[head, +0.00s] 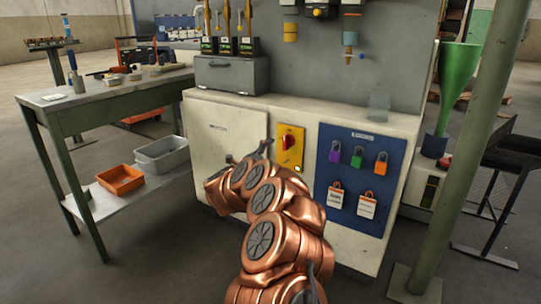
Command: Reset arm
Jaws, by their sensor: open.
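My copper-coloured arm rises from the bottom centre and bends in front of the cabinet. My gripper (261,150) shows only as a small dark part above the arm's upper links, in front of the white cabinet door. Most of it is hidden behind the arm. It is open, and nothing can be seen held in it.
The white cabinet (225,118) stands close ahead, with a yellow switch plate (290,145) and a blue padlock board (340,215). A green workbench (110,95) is at left, with an orange tray (120,180) below. A green post (470,140) stands at right.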

